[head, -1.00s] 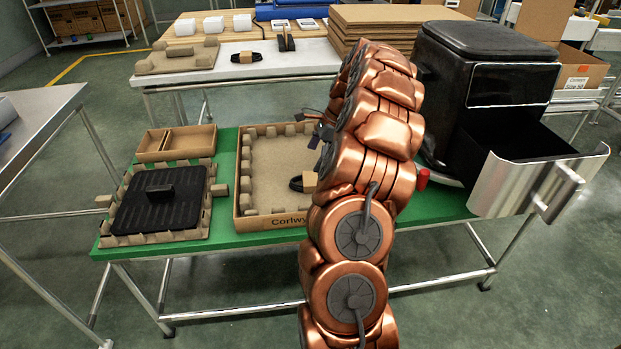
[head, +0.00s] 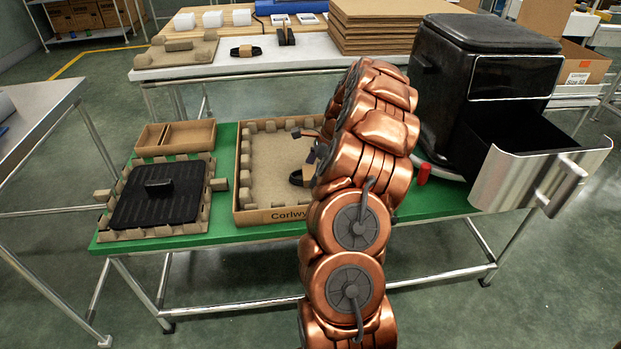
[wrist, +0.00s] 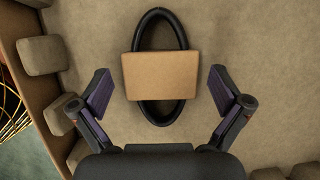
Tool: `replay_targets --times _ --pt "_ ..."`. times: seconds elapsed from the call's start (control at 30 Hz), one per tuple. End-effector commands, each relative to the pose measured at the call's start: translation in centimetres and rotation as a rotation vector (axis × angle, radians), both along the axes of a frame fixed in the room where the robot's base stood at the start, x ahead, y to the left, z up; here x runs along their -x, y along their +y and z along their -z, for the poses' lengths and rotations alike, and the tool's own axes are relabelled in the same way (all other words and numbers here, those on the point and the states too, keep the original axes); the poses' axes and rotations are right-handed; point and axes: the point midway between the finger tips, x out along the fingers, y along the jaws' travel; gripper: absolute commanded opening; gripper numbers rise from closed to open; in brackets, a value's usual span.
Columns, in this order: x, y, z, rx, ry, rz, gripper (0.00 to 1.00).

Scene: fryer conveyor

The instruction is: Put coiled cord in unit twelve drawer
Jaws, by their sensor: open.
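The coiled cord (wrist: 161,112) is a black loop with a brown cardboard band (wrist: 160,76) around its middle. It lies on the floor of the shallow cardboard tray. In the wrist view my gripper (wrist: 158,85) is open, with a finger on each side of the band and clear space between. In the head view the cord (head: 297,178) is partly hidden behind my arm. The black fryer (head: 492,75) stands at the right of the green table. Its drawer (head: 530,178), with a silver front, is pulled open. No unit number is readable.
The cardboard tray (head: 243,180) has padded blocks along its walls. A black grill plate (head: 158,205) in a padded frame and a divided cardboard box (head: 175,138) are at the left. A red object (head: 424,173) stands beside the fryer. Another banded cord (head: 246,51) lies on the back table.

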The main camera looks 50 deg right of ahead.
Motion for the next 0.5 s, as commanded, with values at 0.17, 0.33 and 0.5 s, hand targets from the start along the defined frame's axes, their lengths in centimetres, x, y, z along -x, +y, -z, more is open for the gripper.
replay_targets --times 0.17,0.33,0.5 --pt "-0.01 -0.03 -0.08 0.001 -0.001 0.0 0.98" --pt "-0.01 -0.03 -0.1 0.001 -0.001 0.001 0.8" --pt "0.0 -0.04 -0.1 0.001 -0.001 0.001 0.62"
